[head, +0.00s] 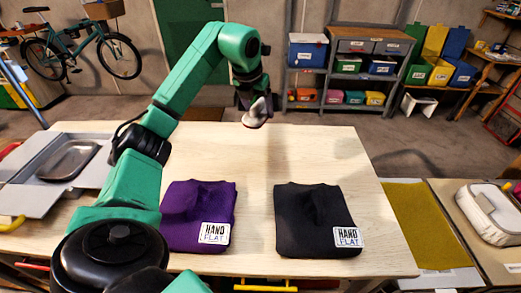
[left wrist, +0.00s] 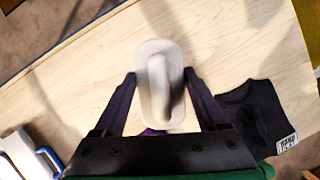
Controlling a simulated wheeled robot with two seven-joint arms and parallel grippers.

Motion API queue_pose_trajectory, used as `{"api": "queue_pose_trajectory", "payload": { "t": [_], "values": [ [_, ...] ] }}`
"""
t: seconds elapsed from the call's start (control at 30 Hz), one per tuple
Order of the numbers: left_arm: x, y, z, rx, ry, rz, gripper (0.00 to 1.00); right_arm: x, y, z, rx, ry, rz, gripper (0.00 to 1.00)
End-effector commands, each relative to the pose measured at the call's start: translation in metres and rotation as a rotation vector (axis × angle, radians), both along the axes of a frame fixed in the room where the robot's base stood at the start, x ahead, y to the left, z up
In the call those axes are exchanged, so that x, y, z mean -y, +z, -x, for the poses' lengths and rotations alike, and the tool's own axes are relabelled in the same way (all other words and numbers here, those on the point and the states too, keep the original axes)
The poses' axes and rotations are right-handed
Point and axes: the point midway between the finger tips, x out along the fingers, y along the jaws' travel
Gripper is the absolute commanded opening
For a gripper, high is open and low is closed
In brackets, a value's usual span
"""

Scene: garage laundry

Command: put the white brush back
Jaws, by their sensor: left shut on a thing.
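The white brush (head: 256,113) hangs from my left gripper (head: 254,98) above the back edge of the wooden table (head: 300,145). In the left wrist view the brush (left wrist: 156,85) is a pale oval block with a raised ridge. It sits between the two dark fingers of my left gripper (left wrist: 160,92), which is shut on it. The brush is clear of the table top. My right gripper is not in view.
A folded purple garment (head: 190,235) and a folded black garment (head: 305,210), each labelled, lie on the table. A metal tray (head: 68,160) is at left. A yellow mat (head: 415,220) and a white case (head: 490,210) are at right. The table's back middle is bare.

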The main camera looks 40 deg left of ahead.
Motion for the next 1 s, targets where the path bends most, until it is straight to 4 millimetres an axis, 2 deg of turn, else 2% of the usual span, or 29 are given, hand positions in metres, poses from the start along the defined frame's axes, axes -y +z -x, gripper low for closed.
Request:
{"api": "queue_pose_trajectory", "payload": {
  "t": [0.03, 0.4, 0.57, 0.77, 1.0],
  "values": [
    [0.000, -0.015, 0.001, -0.004, 0.001, -0.001, 0.30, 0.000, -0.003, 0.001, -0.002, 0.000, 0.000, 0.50],
    [0.000, -0.097, 0.001, -0.003, 0.000, 0.001, 0.30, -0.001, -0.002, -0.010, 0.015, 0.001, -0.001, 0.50],
    [0.000, -0.116, 0.000, -0.001, 0.000, 0.000, 0.30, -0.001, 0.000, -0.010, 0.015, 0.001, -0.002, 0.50],
    [0.000, -0.149, 0.000, 0.000, 0.001, 0.001, 0.30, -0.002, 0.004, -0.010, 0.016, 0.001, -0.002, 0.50],
    [0.000, -0.151, -0.001, 0.002, 0.001, 0.000, 0.30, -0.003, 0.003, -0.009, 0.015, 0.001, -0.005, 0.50]
  ]
}}
